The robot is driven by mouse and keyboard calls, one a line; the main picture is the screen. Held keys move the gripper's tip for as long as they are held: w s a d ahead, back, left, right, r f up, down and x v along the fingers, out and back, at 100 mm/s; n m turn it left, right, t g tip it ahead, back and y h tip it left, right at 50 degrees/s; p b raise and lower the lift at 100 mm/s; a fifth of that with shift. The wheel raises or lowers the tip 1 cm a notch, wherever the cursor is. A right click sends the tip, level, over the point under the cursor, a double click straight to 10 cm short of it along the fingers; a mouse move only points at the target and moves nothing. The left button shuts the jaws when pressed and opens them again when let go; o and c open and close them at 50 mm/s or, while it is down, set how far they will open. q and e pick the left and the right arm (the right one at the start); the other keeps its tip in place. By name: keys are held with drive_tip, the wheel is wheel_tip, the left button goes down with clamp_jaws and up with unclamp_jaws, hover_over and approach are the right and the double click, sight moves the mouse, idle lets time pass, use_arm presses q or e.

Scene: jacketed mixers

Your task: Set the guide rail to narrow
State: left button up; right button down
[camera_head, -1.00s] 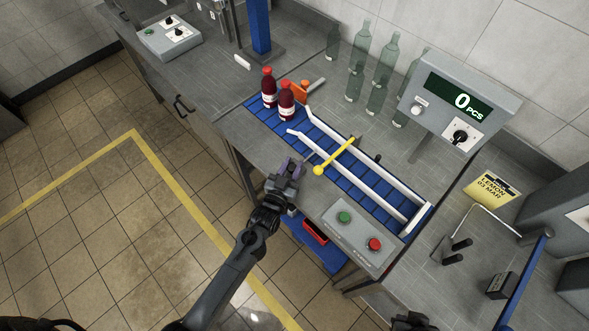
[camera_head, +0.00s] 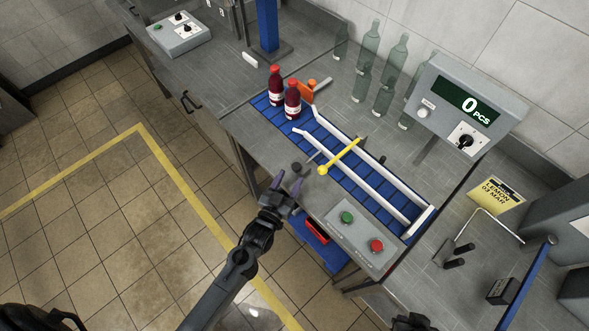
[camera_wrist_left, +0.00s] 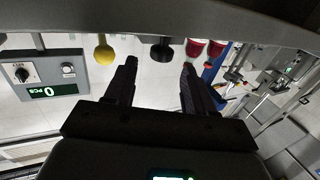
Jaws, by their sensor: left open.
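The guide rail is a pair of white rails: the near rail (camera_head: 348,177) and the far rail (camera_head: 376,167) run along a blue conveyor (camera_head: 262,104). A black knob (camera_head: 297,167) on a thin rod stands out from the near rail's side; it also shows in the left wrist view (camera_wrist_left: 162,51). A yellow bar with a ball end (camera_head: 323,170) crosses above the rails; its ball shows in the left wrist view (camera_wrist_left: 103,51). My left gripper (camera_head: 288,183) is open and empty, just short of the black knob, with a gap between them. A dark part of mine at the bottom edge is cut off.
Two red-capped bottles (camera_head: 292,98) stand at the conveyor's left end, near an orange part (camera_head: 301,94). A button box (camera_head: 362,233) sits at the front edge, right of the gripper. A counter display (camera_head: 466,103) and several glass bottles (camera_head: 369,47) stand behind.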

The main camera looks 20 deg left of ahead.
use_arm(q)
drive_tip(key=shift+s, duration=2.15)
drive_tip(key=s+a+r+m+g, duration=0.1)
drive_tip(key=s+a+r+g, duration=0.1)
drive_tip(key=s+g, duration=0.6)
drive_tip(key=s+a+r+m+g, duration=0.1)
drive_tip(key=s+r+g, duration=0.2)
drive_tip(key=s+g, duration=0.55)
wheel_tip(320, 180, up, 25)
drive_tip(key=s+t+p, duration=0.2)
drive_tip(key=p, duration=2.3)
drive_tip(key=shift+s+p, duration=0.3)
drive_tip(key=shift+s, duration=0.1)
drive_tip(key=shift+o, duration=0.4)
